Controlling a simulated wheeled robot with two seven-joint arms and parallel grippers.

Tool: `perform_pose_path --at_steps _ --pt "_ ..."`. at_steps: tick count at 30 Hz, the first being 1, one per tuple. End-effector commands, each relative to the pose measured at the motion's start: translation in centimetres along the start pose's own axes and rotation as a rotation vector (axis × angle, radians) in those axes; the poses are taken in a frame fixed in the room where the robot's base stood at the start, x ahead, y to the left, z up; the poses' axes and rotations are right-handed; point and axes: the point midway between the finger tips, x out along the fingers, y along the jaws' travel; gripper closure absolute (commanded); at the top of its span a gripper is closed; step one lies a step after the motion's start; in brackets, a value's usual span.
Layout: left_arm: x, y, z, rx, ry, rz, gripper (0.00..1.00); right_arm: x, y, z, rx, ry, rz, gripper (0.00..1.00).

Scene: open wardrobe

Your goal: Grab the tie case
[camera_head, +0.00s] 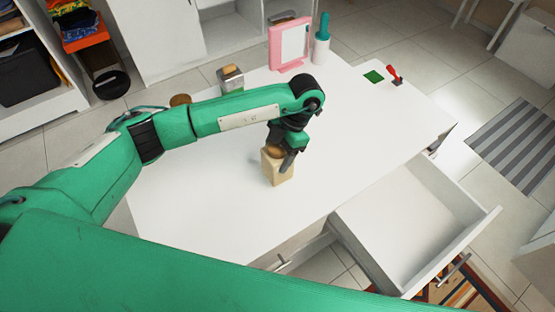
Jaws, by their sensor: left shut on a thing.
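A small tan box with a brown, rounded top (277,172) stands on the white table and looks to be the tie case. My left gripper (283,156) points down at it from above and is shut on it at its upper right part. The fingers and my wrist hide part of its top. The box looks upright, at or very near the table top. My right gripper is out of view.
The white table (375,125) is mostly bare. A pink-framed mirror (291,45), a teal-and-white bottle-like item (322,45), a grey box (230,78), a green card (373,76) and a red-handled item (394,75) stand along its back. An empty drawer (408,215) juts out front right.

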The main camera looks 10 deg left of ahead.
Motion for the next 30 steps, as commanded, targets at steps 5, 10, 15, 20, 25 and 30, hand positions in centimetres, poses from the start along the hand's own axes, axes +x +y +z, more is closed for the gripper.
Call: perform_pose_path --at_steps 5,10,15,20,25,30 --pt "-3.4 0.2 -1.3 -0.002 -0.004 0.006 0.68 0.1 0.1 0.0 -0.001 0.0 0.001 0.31" --pt "-6.6 0.1 -2.6 0.0 -0.003 0.005 0.68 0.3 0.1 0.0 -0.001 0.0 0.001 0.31" --pt "-9.6 0.1 -3.9 -0.002 -0.002 0.004 0.68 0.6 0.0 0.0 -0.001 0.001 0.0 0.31" --pt "-12.0 0.1 -4.9 -0.001 -0.002 0.004 0.68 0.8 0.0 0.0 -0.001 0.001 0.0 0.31" --pt "-13.7 0.1 -5.7 -0.001 -0.001 0.002 0.68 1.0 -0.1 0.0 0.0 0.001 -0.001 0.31" --pt "-14.7 0.0 -6.1 -0.001 0.0 0.001 0.68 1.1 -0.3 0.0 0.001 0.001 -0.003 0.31"
